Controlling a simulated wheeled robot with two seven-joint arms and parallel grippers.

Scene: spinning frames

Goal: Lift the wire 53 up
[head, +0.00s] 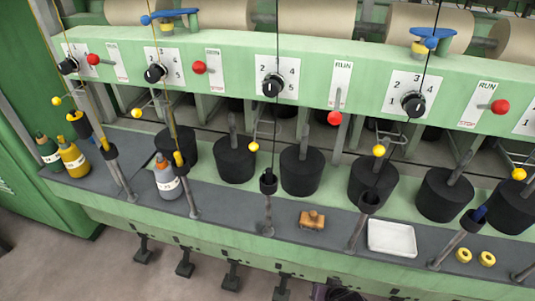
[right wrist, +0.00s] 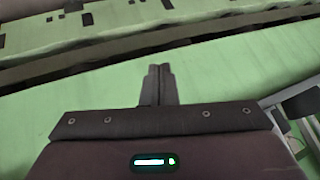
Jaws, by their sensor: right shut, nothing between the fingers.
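I cannot read a number 53 on any wire. Several short wires with yellow ball ends hang along the machine front, among them one at the left (head: 137,113), one in the middle (head: 253,146) and one right of the middle (head: 379,150). Long thin strands also run down past the dials. My right gripper (right wrist: 160,72) is shut and empty in the right wrist view, in front of green machine panels, and no wire shows near it. A dark purple part at the bottom edge of the head view is probably my right wrist. My left gripper is not in view.
The grey shelf holds black cans (head: 235,160), a grey bottle (head: 168,180), a yellow bottle (head: 73,158), a brown wooden block (head: 312,220), a white tray (head: 392,239) and yellow rings (head: 487,259). Slanted rods with black cups rise from it. Red-knobbed levers (head: 334,118) project above.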

